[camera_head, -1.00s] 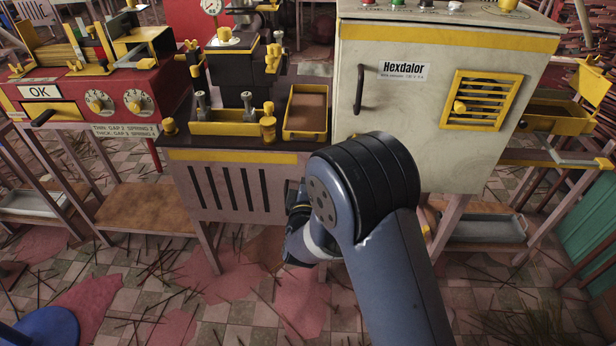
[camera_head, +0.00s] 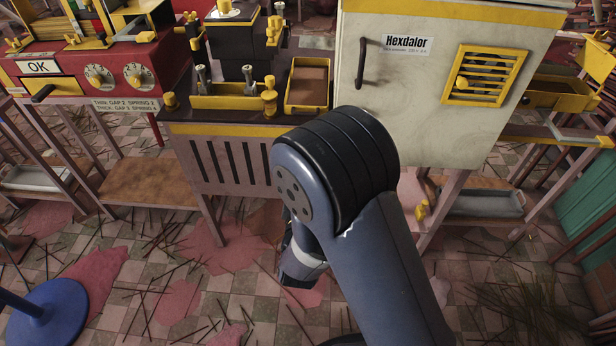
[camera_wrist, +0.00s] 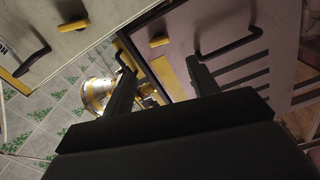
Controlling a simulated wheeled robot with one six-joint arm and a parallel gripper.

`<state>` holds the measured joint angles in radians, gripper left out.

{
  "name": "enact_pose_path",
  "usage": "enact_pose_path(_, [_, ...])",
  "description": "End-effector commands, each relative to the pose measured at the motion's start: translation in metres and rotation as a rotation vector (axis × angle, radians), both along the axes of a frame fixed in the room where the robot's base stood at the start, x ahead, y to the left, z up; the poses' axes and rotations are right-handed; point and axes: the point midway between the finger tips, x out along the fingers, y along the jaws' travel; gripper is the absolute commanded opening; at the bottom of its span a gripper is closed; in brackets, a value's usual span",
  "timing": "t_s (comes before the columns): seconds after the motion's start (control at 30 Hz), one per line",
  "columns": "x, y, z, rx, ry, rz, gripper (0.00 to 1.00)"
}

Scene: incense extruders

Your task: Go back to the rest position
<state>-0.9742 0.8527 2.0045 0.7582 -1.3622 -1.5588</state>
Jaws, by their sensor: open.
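My gripper (camera_wrist: 162,82) is open, with its two dark fingers apart in the wrist view. Nothing shows held between them. A pinkish panel with dark slots and a black bar handle (camera_wrist: 230,46) lies beyond the right finger. A shiny round metal and yellow thing (camera_wrist: 97,92) shows beside and behind the left finger; I cannot tell what it is. In the head view my bent arm stands in front of the machines, and its far end points down in front of the slotted middle cabinet (camera_head: 228,160). The gripper's fingers are hidden there.
A white Hexdalor cabinet (camera_head: 420,100) stands behind my arm. A yellow tray (camera_head: 308,84) sits on the middle cabinet's top. A red machine marked OK (camera_head: 110,72) is at left. A blue round base (camera_head: 48,312) stands at lower left. The tiled floor has scattered sticks and pink patches.

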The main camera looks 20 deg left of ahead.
Motion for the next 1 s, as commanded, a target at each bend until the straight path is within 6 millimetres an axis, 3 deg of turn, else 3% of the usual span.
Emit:
enact_pose_path(0.23, [0.018,0.004,-0.001,0.002,-0.001,-0.003,0.56])
enact_pose_path(0.7, [0.098,0.023,-0.001,0.001,0.000,-0.002,0.56])
enact_pose_path(0.8, [0.107,0.025,0.000,0.001,-0.001,-0.001,0.56])
enact_pose_path(1.0, [0.105,0.025,0.000,0.041,0.011,0.000,0.56])
